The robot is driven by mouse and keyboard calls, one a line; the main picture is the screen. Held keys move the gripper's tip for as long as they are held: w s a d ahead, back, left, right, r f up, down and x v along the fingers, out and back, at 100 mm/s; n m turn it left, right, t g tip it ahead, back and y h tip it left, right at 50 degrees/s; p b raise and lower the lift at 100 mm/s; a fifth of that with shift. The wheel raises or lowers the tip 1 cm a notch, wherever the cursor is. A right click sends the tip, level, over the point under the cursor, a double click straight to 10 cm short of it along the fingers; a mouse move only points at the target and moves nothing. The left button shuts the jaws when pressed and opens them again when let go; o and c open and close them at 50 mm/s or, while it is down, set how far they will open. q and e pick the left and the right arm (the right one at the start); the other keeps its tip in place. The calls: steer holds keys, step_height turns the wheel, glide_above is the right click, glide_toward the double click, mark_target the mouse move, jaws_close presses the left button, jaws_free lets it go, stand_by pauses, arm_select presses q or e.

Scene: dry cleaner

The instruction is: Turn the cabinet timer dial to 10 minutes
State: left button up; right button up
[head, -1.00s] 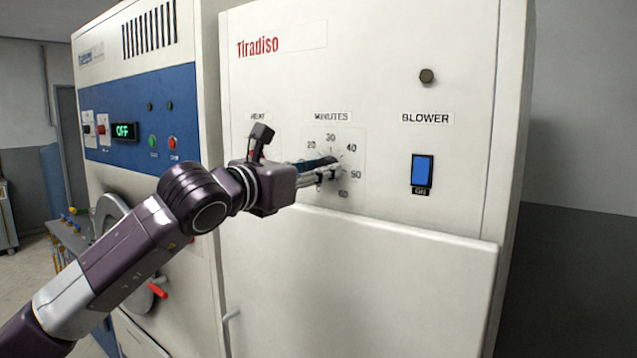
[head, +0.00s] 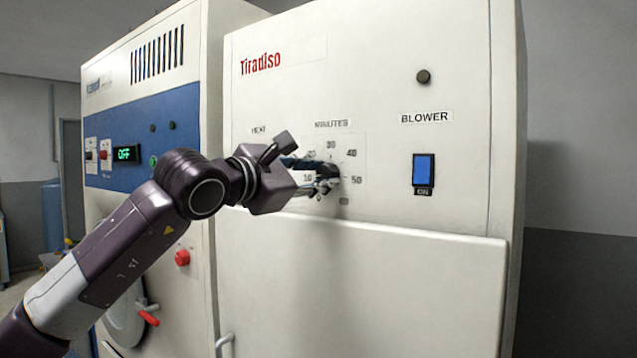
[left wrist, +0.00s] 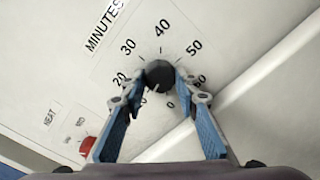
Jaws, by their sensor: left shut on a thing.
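The timer dial, a dark round knob (left wrist: 160,75), sits on the cabinet's white front among minute numbers. In the left wrist view, the blue-padded fingers of my left gripper (left wrist: 161,83) close on it from both sides, and 20 to 60 show around it. In the head view my left gripper (head: 325,178) reaches the dial from the left, with its fingers covering much of it. The 10, 20, 30, 40 and 50 marks show around it there. I cannot clearly read where the dial points. My right gripper is not in view.
A blue blower switch (head: 423,170) labelled ON is right of the dial, with a dark round knob (head: 423,77) above it. A red knob (left wrist: 88,146) shows low in the left wrist view. A blue panel with an OFF display (head: 127,153) is at left.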

arm_select(q)
steer(key=shift+m, duration=0.5)
steer(key=o, duration=1.1)
steer(key=shift+o, duration=0.2)
steer(key=shift+s+a, duration=0.1)
steer(key=v, duration=1.1)
steer(key=shift+s+a, duration=0.2)
steer(key=shift+s, duration=0.15)
